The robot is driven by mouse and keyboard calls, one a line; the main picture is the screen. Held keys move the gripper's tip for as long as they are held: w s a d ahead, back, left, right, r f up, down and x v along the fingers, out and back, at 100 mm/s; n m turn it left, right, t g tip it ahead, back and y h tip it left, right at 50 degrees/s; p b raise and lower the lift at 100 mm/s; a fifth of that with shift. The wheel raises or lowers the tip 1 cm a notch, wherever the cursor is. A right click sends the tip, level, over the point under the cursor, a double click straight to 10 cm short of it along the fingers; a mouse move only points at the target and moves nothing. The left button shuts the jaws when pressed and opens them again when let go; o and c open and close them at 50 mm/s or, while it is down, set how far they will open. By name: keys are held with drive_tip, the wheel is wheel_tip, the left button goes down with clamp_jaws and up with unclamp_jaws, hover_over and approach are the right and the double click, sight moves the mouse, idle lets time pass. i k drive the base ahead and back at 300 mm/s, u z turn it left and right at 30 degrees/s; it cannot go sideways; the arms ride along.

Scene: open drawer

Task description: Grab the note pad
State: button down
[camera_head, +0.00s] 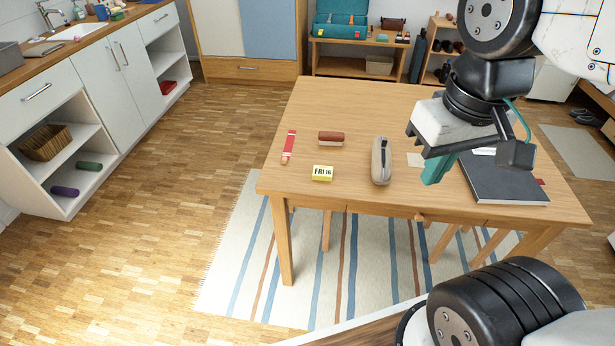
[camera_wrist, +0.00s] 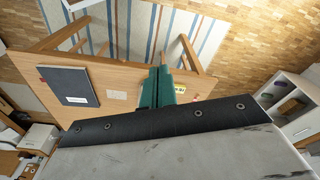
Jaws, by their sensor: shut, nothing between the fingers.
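A small cream square pad (camera_head: 415,160), which looks like the note pad, lies flat on the wooden table (camera_head: 350,105) between the grey case and the dark notebook. It also shows in the wrist view (camera_wrist: 118,95), left of the fingers. My gripper (camera_head: 431,180) has teal fingers, pressed together and empty. It hangs above the table, in front of and slightly right of the pad in the head view. In the wrist view the shut fingers (camera_wrist: 158,74) point toward the table's front edge.
A dark notebook (camera_head: 505,180) lies right of my gripper. A grey case (camera_head: 381,161), a yellow FRI 16 block (camera_head: 322,173), a brown-topped brush or eraser (camera_head: 331,138) and a red item (camera_head: 289,147) lie to the left. Bare tabletop separates them.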

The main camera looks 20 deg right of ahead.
sight(320, 172)
drive_tip(key=z, duration=2.55)
drive_tip(key=k, duration=1.4)
drive_tip(key=u, duration=1.7)
drive_tip(key=i, duration=0.5)
drive_tip(key=u, duration=0.05)
